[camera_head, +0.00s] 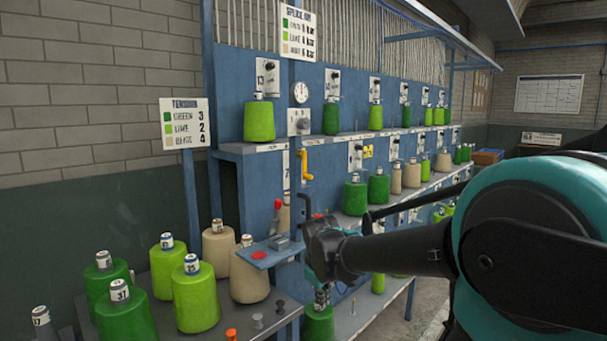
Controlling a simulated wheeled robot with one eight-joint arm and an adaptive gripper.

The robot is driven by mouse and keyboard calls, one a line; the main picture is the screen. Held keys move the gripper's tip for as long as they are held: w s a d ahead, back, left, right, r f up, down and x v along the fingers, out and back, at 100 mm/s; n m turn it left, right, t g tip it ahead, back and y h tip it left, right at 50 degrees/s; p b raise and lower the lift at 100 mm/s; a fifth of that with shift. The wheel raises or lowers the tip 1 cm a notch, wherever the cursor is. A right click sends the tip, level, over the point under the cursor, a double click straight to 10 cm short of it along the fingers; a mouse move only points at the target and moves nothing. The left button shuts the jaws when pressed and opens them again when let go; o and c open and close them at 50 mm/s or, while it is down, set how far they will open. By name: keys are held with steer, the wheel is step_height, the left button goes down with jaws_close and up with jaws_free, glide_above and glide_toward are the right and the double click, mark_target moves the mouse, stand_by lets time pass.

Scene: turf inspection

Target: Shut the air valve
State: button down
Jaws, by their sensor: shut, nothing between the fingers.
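A yellow lever-like handle (305,164) is fixed to the front of the blue rack, just right of a post and below a small dial; it looks like the air valve, though no label on it is readable. It runs down with a bend at its lower end.
The blue rack (232,180) holds several green, lime and beige yarn cones. A small blue shelf (268,253) with a red button (259,255) juts out left of my gripper. A red-topped part (277,205) stands above it. A table with more cones fills the lower left.

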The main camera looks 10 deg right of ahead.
steer(key=w+a+r+n+h, duration=0.1)
steer(key=w+a+r+n, duration=0.3)
steer(key=r, duration=0.6)
steer(key=w+a+r+n+h, duration=0.1)
steer(key=w+r+n, duration=0.45)
steer(key=r, duration=0.35)
steer(key=w+a+r+n+h, duration=0.1)
steer(key=r+n, duration=0.3)
steer(key=r, duration=0.6)
steer(key=w+a+r+n+h, duration=0.1)
steer(key=a+r+n, duration=0.3)
steer(key=r, duration=0.7)
steer(key=shift+w+a+r+n+t+h, duration=0.35)
steer(key=shift+w+n, duration=0.2)
steer(key=shift+w, duration=0.1)
steer(key=shift+f, duration=0.1)
steer(key=w+d+r+x, duration=0.1)
steer(key=x, duration=1.1)
steer(key=shift+w+d, duration=0.3)
steer(key=shift+d, duration=0.25)
